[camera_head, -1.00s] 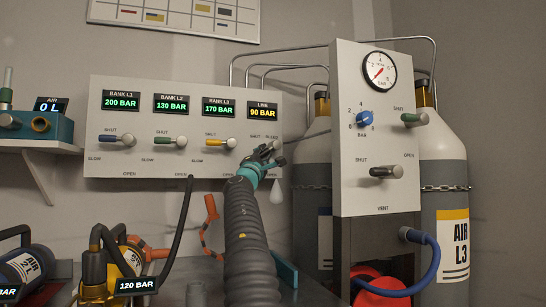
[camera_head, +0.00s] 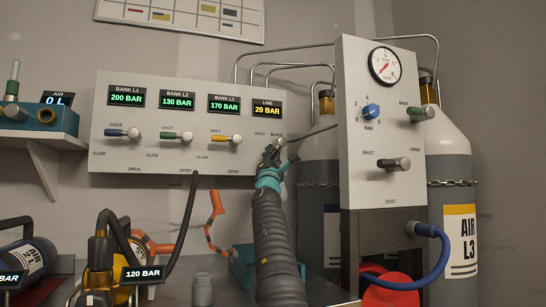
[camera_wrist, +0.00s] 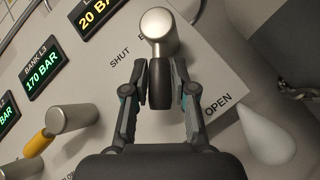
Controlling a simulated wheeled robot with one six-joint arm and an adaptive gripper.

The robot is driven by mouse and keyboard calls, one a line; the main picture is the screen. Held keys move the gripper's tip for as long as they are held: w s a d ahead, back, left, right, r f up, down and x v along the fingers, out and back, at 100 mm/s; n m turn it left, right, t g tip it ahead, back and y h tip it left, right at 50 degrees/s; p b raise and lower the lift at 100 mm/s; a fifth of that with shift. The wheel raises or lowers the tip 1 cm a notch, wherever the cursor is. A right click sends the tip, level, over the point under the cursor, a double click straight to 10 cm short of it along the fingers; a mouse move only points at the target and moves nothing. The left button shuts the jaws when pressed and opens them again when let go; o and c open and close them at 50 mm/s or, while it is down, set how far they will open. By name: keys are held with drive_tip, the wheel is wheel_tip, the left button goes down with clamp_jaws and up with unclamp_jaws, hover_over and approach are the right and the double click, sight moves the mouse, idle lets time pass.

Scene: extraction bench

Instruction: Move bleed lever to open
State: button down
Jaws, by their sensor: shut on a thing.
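The bleed lever shows in the wrist view with a silver hub (camera_wrist: 157,35) and a dark handle (camera_wrist: 160,88). The handle points from the hub toward my gripper, between the SHUT label on the left and the OPEN label on the right. My gripper (camera_wrist: 160,85) is shut on the handle, one finger on each side. In the head view my gripper (camera_head: 270,157) is at the lower right of the white panel (camera_head: 115,160), below the LINE display (camera_head: 268,108), which reads 20 BAR. It hides most of the lever there.
Blue (camera_head: 122,133), green (camera_head: 176,136) and yellow (camera_head: 226,139) bank levers sit left on the panel. A gauge panel (camera_head: 360,190) with a vent lever (camera_head: 393,164) stands right, before the cylinders. A white drop-shaped piece (camera_wrist: 266,132) is right of my gripper in the wrist view.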

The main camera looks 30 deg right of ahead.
drive_tip(key=c, duration=0.9)
unclamp_jaws()
drive_tip(key=shift+w, duration=0.1)
drive_tip(key=shift+s+f, duration=0.25)
drive_tip(key=shift+s+a+f, duration=0.15)
drive_tip(key=shift+s+f, duration=0.05)
drive_tip(key=shift+s, duration=0.05)
drive_tip(key=shift+s+a+f, duration=0.35)
drive_tip(key=shift+a+f, duration=0.05)
drive_tip(key=shift+a, duration=0.1)
drive_tip(key=shift+v, duration=2.4)
drive_tip(key=shift+w+f, duration=0.1)
